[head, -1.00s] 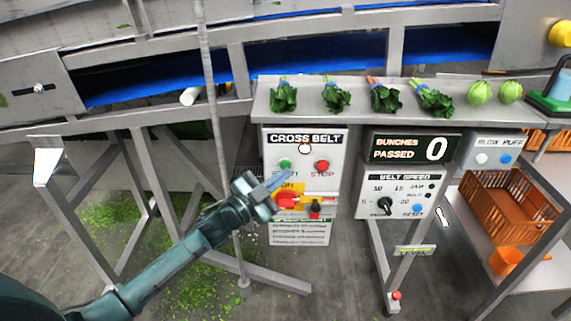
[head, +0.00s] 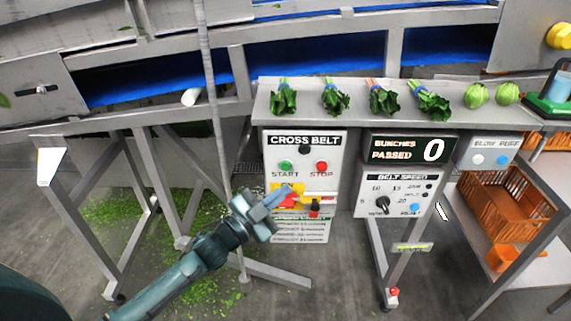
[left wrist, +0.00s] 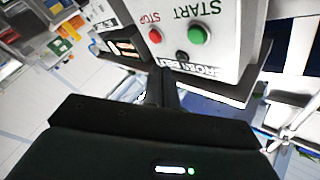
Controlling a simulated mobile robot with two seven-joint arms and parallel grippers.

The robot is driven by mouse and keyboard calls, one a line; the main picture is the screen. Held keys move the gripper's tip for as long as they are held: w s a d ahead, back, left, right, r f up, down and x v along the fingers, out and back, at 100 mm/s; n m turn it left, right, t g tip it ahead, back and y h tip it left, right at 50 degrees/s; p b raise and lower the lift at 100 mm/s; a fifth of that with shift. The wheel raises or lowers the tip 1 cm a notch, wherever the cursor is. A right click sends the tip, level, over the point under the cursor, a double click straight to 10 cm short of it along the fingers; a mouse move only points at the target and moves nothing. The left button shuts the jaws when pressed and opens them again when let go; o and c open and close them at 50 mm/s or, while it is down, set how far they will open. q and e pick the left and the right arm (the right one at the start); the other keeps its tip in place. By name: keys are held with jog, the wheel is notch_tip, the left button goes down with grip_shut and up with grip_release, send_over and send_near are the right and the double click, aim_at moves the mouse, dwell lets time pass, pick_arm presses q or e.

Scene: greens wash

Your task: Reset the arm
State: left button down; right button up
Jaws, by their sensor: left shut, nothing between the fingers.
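My left gripper (head: 286,191) is shut and empty in the head view. Its fingertips are in front of the lower part of the CROSS BELT panel (head: 272,150), over the yellow-and-red switch (head: 297,187), which they partly hide. I cannot tell whether they touch it. The green START button (head: 286,166) and red STOP button (head: 321,167) are above the fingertips. The round lamp (head: 305,149) above them is dark. In the left wrist view the panel appears upside down, with the START button (left wrist: 196,35) and STOP button (left wrist: 155,36) beyond the dark fingers (left wrist: 160,88).
A ledge (head: 310,114) above the panel carries several leafy bunches and two round green heads. The bunch counter (head: 411,149) reads 0. The belt speed box (head: 400,193) is right of the panel. An orange crate (head: 515,205) is far right. Frame legs (head: 75,215) stand left.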

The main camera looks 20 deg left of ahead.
dwell(0.6)
